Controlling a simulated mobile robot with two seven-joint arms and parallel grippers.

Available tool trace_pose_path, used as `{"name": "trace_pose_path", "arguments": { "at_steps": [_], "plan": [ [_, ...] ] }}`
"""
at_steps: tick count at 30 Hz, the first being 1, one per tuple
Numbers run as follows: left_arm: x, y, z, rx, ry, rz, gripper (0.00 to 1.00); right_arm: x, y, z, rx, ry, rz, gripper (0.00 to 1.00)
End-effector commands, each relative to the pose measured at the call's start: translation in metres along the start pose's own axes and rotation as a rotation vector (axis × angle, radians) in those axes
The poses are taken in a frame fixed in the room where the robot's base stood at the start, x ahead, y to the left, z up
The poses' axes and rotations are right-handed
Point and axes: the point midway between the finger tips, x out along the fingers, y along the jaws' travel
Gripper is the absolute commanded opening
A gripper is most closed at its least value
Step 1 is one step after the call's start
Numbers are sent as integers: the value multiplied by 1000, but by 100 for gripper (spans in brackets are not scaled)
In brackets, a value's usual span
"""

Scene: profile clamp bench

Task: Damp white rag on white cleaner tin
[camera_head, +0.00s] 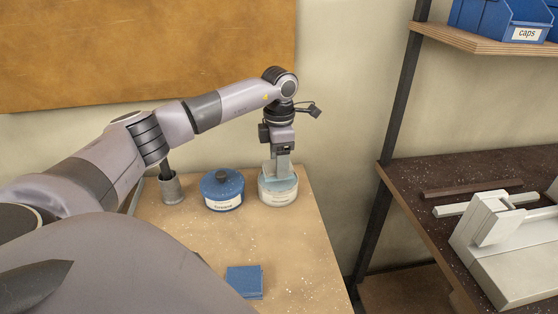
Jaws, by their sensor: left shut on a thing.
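The white cleaner tin (278,197) stands upright at the back right of the wooden bench, with a label on its front too small to read. A pale, bluish-white flat thing, apparently the damp white rag (270,182), lies over the tin's top. My left gripper (284,174) points straight down over the tin and is shut on the rag. The rag appears to touch the tin's top, though the fingers hide part of it. My right gripper does not show.
A blue lidded tin (223,198) stands close left of the white tin. A grey holder (171,190) stands further left. A folded blue cloth (244,282) lies nearer the front. A dark shelf (410,186) with a pale metal clamp (510,246) is at right. The bench between is clear.

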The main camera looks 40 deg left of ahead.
Motion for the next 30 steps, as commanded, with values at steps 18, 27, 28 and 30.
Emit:
{"name": "trace_pose_path", "arguments": {
  "at_steps": [18,27,28,30],
  "plan": [
    [-47,0,0,-1,-2,1,36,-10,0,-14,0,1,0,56],
    [-48,0,0,-1,-1,1,36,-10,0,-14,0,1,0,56],
    [-48,0,0,-1,-1,1,36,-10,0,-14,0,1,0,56],
    [-48,0,0,-1,-1,1,36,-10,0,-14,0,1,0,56]
  ]
}}
